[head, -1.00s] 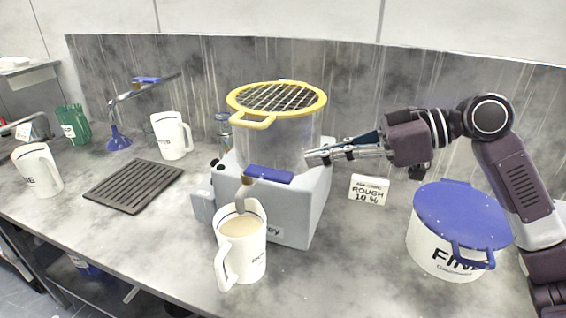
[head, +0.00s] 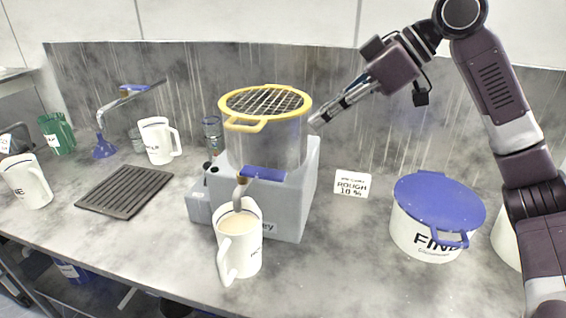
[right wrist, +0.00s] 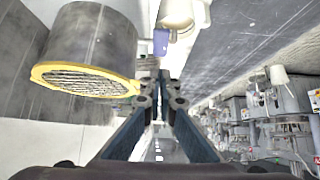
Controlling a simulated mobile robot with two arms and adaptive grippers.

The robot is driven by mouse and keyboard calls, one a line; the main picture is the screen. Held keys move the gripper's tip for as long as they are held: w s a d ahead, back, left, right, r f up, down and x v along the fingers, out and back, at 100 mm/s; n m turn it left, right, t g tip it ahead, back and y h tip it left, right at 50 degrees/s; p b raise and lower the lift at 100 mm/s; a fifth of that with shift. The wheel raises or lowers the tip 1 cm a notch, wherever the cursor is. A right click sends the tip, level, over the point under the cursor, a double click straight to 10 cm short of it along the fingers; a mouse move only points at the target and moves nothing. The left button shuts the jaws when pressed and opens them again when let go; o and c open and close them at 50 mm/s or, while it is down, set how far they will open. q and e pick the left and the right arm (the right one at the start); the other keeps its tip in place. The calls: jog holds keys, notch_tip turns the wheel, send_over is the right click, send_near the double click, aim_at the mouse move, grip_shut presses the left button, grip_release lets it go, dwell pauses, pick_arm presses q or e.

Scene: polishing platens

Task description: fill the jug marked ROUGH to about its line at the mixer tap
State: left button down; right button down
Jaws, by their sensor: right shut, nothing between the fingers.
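A white jug (head: 240,252) stands upright under the tap (head: 240,192) of the grey mixer (head: 300,205). It holds beige liquid (head: 238,226) up near its rim; its lettering is mostly turned away, and I cannot see a fill line. The mixer has a blue lever (head: 262,174) above the tap and a tank (head: 270,145) with a yellow-rimmed grille (head: 265,101). My right gripper (head: 317,119) is shut and empty, in the air just right of the tank's rim. In the right wrist view its fingers (right wrist: 158,82) point past the tank (right wrist: 95,40). My left gripper is out of view.
A sign (head: 352,185) reading ROUGH 10 % stands right of the mixer. A dark drain mat (head: 125,190), another jug (head: 157,142), a FINE jug (head: 28,185) and a blue funnel (head: 104,148) are at left.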

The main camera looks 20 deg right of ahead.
jog(key=p, duration=0.1)
send_over(271, 173)
jog(key=s+d, duration=0.2)
jog(key=d, duration=0.1)
jog(key=f, duration=0.7)
jog(key=shift+w+a, duration=0.15)
jog(key=shift+a, duration=0.1)
notch_tip(271, 173, down, 4)
jog(key=shift+f+p, duration=0.1)
jog(key=shift+p, duration=0.3)
